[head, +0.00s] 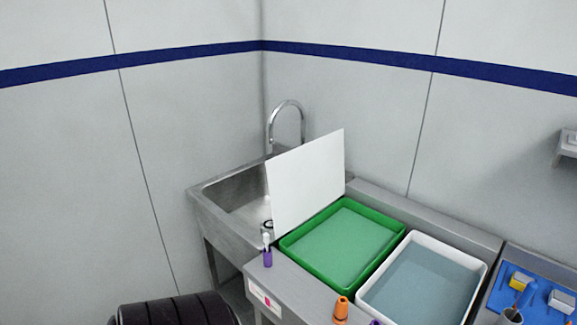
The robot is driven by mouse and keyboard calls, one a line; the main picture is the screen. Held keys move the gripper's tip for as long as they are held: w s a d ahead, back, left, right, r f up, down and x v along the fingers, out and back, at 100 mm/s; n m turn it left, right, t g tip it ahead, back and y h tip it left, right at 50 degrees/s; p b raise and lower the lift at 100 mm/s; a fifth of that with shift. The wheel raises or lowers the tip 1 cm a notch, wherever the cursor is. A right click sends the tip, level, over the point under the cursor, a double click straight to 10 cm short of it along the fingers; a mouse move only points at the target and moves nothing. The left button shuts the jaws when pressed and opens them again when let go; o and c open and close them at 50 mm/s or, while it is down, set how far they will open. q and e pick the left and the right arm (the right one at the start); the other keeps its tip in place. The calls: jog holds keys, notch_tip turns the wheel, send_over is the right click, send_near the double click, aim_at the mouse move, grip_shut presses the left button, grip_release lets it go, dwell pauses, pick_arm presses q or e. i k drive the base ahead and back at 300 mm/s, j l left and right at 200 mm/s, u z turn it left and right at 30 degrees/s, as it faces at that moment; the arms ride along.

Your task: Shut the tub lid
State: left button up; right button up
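The tub lid (307,178) is a flat white panel. It stands open, nearly upright, along the left edge of the green tub (372,278). The tub's top is uncovered and pale green liquid or a pale green floor shows inside it. The lid hides part of the sink behind it. Neither of my grippers is in the head view.
A steel sink (205,207) with a curved tap (287,104) stands behind the lid. A white tub (481,274) is right of the green one. A purple bottle (267,257) and an orange bottle (340,309) stand on the front ledge. A blue tray (497,298) is at far right.

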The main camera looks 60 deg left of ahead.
aim_at(304, 180)
jog(key=k+j, duration=0.1)
jog(key=j, duration=0.4)
jog(key=k+j, duration=0.1)
jog(key=j, duration=0.4)
jog(key=k+j, duration=0.1)
jog(key=j, duration=0.4)
jog(key=k+j, duration=0.1)
jog(key=j, duration=0.4)
jog(key=k+j, duration=0.1)
jog(key=j, duration=0.4)
jog(key=k+j, duration=0.1)
jog(key=j, duration=0.2)
jog(key=k+j, duration=0.15)
jog(key=j, duration=0.2)
jog(key=k+j, duration=0.1)
jog(key=j, duration=0.2)
jog(key=k+j, duration=0.1)
jog(key=j, duration=0.25)
jog(key=k, duration=0.45)
